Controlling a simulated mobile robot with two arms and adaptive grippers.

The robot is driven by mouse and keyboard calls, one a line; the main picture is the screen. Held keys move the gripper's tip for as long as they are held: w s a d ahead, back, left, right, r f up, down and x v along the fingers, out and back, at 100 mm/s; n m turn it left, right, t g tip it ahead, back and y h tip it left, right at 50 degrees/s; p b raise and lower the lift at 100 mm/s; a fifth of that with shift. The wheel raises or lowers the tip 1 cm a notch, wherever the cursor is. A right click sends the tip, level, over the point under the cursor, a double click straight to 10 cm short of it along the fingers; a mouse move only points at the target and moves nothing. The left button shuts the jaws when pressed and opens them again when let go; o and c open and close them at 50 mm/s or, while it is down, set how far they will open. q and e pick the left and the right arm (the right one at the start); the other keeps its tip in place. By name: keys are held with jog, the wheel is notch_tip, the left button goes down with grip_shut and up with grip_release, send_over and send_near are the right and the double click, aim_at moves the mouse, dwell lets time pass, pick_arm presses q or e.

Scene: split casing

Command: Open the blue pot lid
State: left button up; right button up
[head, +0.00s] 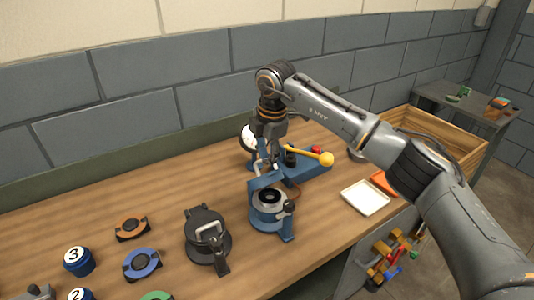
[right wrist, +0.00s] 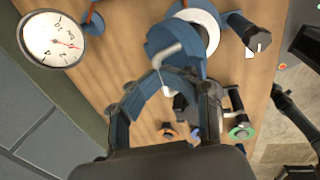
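The blue pot (head: 268,217) stands on the workbench near the middle of the head view, with a pale ring and dark centre showing at its top. Its blue lid (head: 264,180) stands raised at the back of the pot. In the right wrist view the lid (right wrist: 166,37) carries a bent grey handle (right wrist: 166,54). My right gripper (head: 270,158) is just above and behind the lid, pointing down. In the wrist view its fingers (right wrist: 165,103) are spread, with the handle's end near the gap; contact cannot be told. My left gripper is not in view.
A black pot (head: 207,240) with a grey handle stands left of the blue one. A blue press with a yellow lever (head: 308,155) and a dial gauge (right wrist: 53,40) are close behind the gripper. A white tray (head: 365,198) lies right. Numbered blue knobs (head: 79,262) stand left.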

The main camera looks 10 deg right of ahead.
dwell(0.4)
jog(key=shift+r, duration=0.15)
jog(key=shift+w+r+p, duration=0.15)
jog(key=shift+r+p, duration=0.1)
jog(key=shift+p, duration=0.05)
jog(key=w+a+r+p, duration=0.3)
jog(key=w+r+p, duration=0.5)
jog(key=r+p, duration=0.4)
jog(key=p, duration=0.4)
jog(key=shift+r, duration=0.3)
dwell(0.6)
jog(key=shift+w, duration=0.1)
